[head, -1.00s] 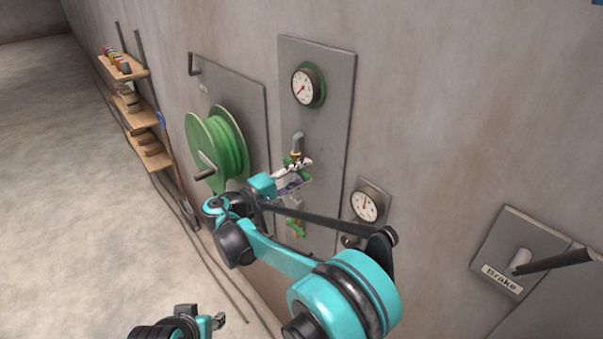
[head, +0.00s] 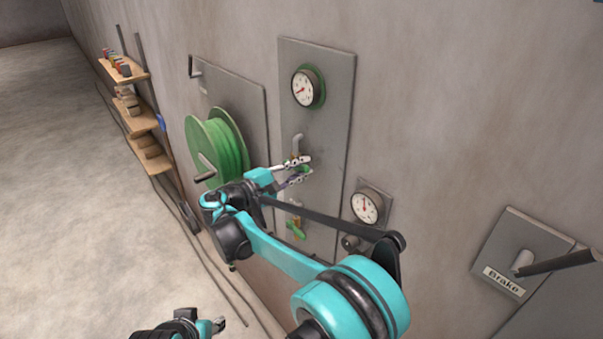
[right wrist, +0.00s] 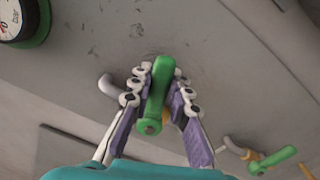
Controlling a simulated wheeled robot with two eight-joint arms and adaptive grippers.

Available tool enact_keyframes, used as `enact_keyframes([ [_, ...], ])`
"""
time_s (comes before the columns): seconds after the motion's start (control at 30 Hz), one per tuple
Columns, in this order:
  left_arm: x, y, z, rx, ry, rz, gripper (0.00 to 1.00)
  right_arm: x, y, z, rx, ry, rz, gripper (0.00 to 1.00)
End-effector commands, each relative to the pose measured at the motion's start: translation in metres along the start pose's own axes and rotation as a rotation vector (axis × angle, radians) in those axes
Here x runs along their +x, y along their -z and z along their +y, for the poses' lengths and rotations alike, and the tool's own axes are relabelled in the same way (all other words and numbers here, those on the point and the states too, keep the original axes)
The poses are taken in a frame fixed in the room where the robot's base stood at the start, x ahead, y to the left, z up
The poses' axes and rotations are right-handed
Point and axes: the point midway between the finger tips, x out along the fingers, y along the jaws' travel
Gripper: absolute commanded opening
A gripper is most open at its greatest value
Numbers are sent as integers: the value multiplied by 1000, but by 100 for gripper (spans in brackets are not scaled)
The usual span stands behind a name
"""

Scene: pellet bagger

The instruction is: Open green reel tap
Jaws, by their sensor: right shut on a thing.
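The upper green tap handle (right wrist: 156,98) lies lengthwise between the two fingers of my right gripper (right wrist: 155,90) in the right wrist view. The fingers are shut on it from both sides. A grey bent pipe (right wrist: 110,88) shows beside it. In the head view my right gripper (head: 303,168) is at the upper tap on the tall grey panel (head: 335,125), and its fingers partly hide the green handle. My left gripper (head: 219,325) is at the bottom edge, away from the panel; its jaw state is unclear.
A second green tap (head: 297,230) sits lower on the panel. A green-ringed gauge (head: 305,88) is above, and another gauge (head: 366,207) is to the right. The green hose reel (head: 222,148) stands close on the left. A brake lever (head: 550,262) is far right.

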Motion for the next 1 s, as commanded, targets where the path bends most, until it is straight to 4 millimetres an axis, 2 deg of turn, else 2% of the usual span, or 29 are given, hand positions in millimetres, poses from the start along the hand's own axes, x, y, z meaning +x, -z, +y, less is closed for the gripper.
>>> enact_keyframes([
  [0.4,2,-1,0,0,0,0,40,0,2,13,-225,2,1,0],
  [1.0,2,-1,0,0,0,0,40,0,2,15,-267,2,1,0],
])
